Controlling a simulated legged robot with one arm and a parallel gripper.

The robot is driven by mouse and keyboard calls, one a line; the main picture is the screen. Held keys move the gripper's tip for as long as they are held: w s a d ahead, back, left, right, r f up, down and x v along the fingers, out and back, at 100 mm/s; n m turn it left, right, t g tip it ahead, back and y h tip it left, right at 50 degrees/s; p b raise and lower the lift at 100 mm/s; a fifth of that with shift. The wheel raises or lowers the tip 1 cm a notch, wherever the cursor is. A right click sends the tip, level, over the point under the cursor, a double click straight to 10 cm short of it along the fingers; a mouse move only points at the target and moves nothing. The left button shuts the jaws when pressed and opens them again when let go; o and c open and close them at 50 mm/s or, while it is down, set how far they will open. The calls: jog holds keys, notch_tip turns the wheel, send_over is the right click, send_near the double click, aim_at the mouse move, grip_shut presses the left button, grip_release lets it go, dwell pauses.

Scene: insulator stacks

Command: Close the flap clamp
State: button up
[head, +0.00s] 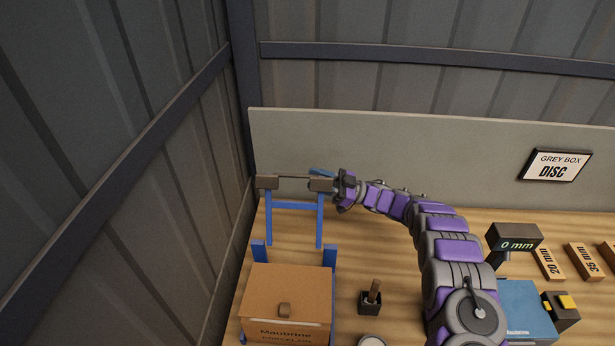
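A blue stand (291,206) rises at the back left of the table, near the corner. Brown-grey blocks top its two posts, the left block (267,182) and the right block (321,184), with a thin bar (292,177) between them. A small blue flap (321,173) shows at the top of the right block, tilted; I cannot tell how far it is from shut. My gripper (340,188) is right beside the right block, at the end of my purple and grey arm. Its fingers are small and partly hidden, so contact and opening cannot be made out.
A brown carton (287,297) stands in front on a blue frame. A small dark holder (370,301) is right of it. At right are a "0 mm" display (515,237), a blue box (526,308) and labelled wooden blocks (582,263). A grey panel (430,155) backs the table.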

aim_at(307, 177)
jog(key=shift+x, duration=1.75)
jog(key=shift+c, duration=0.5)
grip_shut()
